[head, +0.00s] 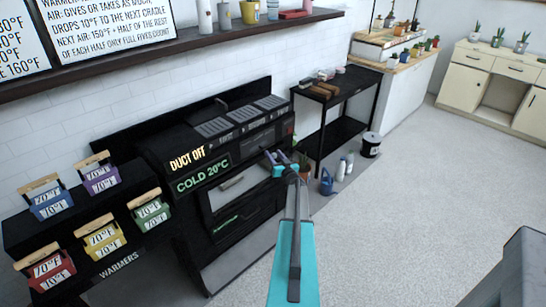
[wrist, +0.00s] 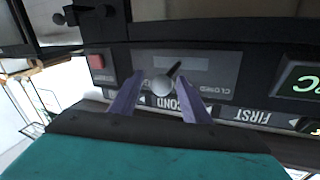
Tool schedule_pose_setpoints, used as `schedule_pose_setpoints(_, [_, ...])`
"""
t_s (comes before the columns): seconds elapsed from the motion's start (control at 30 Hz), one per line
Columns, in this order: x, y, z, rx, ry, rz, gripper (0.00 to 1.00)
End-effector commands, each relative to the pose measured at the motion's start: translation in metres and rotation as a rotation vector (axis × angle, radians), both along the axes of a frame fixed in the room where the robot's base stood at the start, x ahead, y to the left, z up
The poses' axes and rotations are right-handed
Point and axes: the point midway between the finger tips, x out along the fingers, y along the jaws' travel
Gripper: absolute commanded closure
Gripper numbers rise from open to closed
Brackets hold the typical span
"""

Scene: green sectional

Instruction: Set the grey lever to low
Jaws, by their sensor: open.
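The grey lever (wrist: 162,85) shows in the wrist view as a round grey knob with a short dark stem, on a dark panel of the black machine (head: 215,135). The stem slants up and right from the knob. The panel bears upside-down lettering, part of it reading "CLOSED"; I cannot make out a "low" mark. My gripper (wrist: 162,92) is open, with one purple finger on each side of the knob; I cannot tell whether they touch it. In the head view my gripper (head: 276,158) is at the machine's right front, where I cannot make out the lever.
Left of the machine, a black stand labelled "WARMERS" (head: 118,262) holds several coloured baskets. A black shelf cart (head: 345,95) stands to the right, with a blue watering can (head: 326,183) and bottles near its foot. A red button (wrist: 97,62) is beside the lever panel. The pale floor is open at right.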

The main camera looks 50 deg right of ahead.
Motion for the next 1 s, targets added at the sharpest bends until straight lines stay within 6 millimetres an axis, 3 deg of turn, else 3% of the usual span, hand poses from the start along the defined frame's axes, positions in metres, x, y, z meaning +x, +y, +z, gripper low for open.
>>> schedule_pose_setpoints(0.37, [-0.014,0.010,-0.001,0.000,0.001,0.001,0.57])
schedule_pose_setpoints(1.0, [-0.073,0.044,0.000,0.000,0.000,0.001,0.57])
